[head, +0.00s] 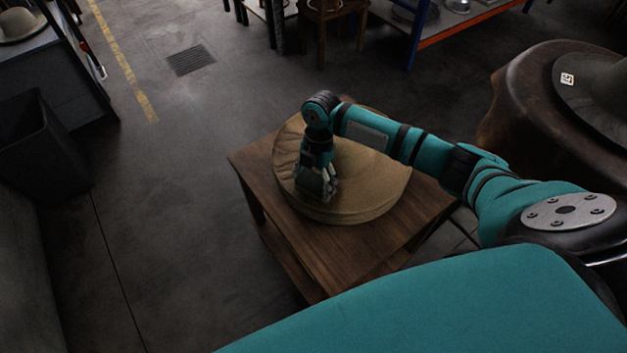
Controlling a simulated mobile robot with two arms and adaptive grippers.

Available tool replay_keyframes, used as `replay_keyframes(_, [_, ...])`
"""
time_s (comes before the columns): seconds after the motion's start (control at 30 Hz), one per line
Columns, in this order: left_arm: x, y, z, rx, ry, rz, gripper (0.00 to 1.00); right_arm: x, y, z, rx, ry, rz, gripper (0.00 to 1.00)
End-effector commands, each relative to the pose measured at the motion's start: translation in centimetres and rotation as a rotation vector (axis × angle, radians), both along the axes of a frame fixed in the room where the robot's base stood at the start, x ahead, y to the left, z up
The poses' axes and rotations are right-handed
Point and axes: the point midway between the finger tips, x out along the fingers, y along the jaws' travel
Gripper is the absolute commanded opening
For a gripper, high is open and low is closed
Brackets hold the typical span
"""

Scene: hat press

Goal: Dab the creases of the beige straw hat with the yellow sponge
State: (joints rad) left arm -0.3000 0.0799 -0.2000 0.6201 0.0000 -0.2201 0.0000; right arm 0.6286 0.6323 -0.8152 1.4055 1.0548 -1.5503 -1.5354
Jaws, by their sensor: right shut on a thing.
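The beige straw hat (370,190) lies on a small wooden table in the middle of the head view. It looks round and low, with creases on the left part of its top. My right gripper (318,192) points down over the left part of the hat, close to its surface. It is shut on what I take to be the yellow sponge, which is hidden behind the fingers. Whether it touches the hat cannot be told. My right arm hides part of the hat's far side. My left gripper is out of view.
The wooden table (290,250) has bare top at its front and right. A large brown rounded block (520,115) with a dark grey hat (590,95) stands at the right. A dark bin (40,145) stands at the left. The floor left of the table is clear.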

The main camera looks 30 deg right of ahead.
Motion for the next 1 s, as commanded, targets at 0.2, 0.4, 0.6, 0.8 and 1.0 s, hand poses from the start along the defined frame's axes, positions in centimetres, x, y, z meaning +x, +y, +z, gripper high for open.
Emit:
replay_keyframes(0.2, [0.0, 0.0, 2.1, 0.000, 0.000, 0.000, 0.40, 0.0, 0.0, 2.2, 0.000, -0.001, 0.000, 0.54])
replay_keyframes(0.4, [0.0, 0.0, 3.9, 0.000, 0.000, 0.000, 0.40, 0.0, 0.0, 4.0, 0.000, -0.001, 0.000, 0.54])
replay_keyframes(0.6, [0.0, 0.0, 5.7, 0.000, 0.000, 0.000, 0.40, 0.0, 0.0, 5.8, 0.000, -0.001, 0.000, 0.54])
replay_keyframes(0.8, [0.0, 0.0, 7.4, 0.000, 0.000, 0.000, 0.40, 0.1, 0.0, 7.6, 0.000, -0.001, 0.000, 0.54])
replay_keyframes(1.0, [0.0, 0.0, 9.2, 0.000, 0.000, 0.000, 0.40, 0.1, 0.0, 9.4, 0.001, -0.002, 0.000, 0.54])
